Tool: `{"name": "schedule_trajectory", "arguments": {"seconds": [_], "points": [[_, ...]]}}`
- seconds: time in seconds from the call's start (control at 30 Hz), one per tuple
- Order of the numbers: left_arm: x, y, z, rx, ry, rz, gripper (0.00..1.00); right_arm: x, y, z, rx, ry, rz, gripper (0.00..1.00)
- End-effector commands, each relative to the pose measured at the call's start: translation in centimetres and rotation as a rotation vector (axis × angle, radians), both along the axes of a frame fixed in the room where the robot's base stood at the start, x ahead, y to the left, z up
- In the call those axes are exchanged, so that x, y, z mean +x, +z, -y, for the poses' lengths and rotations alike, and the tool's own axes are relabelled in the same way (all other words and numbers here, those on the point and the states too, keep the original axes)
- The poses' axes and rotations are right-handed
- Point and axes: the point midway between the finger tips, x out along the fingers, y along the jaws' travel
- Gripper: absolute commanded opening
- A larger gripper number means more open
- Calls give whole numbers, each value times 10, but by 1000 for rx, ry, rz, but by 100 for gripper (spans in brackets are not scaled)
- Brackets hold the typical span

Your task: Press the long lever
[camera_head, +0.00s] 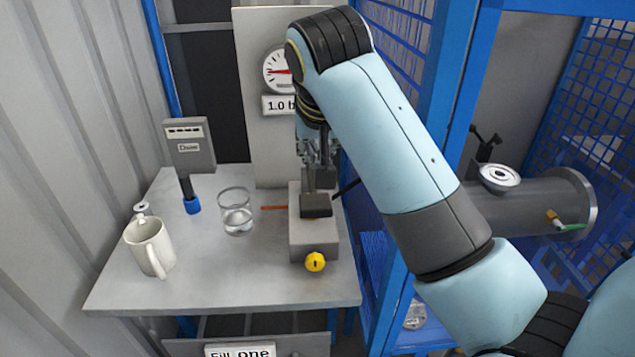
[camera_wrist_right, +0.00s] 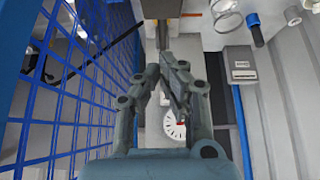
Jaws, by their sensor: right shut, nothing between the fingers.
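A long thin black lever (camera_wrist_right: 85,52) runs across the left of the right wrist view, past the blue mesh. In the head view only a short dark length of it (camera_head: 347,188) shows, to the right of a grey block (camera_head: 314,242) on the table. My right gripper (camera_head: 317,190) points down over this block, with its fingers shut and nothing between them. In the wrist view the fingers (camera_wrist_right: 163,45) lie to the right of the lever and seem apart from it. A dark piece at the fingertips hides the block's top, so I cannot tell whether they touch it. My left gripper is not in view.
On the table (camera_head: 210,285) stand a white mug (camera_head: 150,247), a glass (camera_head: 236,213) and a grey dosing box (camera_head: 189,146) on a post. A yellow knob (camera_head: 315,262) is on the block's front. A gauge (camera_head: 278,71) is behind. Blue mesh (camera_head: 598,95) and a flanged shell (camera_head: 535,205) are right.

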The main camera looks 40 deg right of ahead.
Motion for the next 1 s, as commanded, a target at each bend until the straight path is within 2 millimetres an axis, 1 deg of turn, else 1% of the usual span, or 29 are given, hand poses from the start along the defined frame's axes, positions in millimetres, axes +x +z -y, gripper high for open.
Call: {"name": "schedule_trajectory", "arguments": {"seconds": [0.03, 0.1, 0.27, 0.3, 0.43, 0.63, 1.0], "points": [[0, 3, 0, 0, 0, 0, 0, 4, -9, 4, -3, -1, -5, 0], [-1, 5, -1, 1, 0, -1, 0, 12, -22, 9, -3, 0, -6, 0], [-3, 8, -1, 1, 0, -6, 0, 27, -49, 18, -2, -1, -5, 0], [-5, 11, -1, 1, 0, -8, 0, 23, -57, 15, 2, -1, -6, 0], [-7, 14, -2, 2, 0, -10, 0, 20, -74, 13, 2, 0, -3, 0], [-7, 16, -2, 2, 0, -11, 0, 19, -85, 12, 1, 0, 1, 0], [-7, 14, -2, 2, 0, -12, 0, 19, -88, 12, -1, 0, 4, 0]]}}
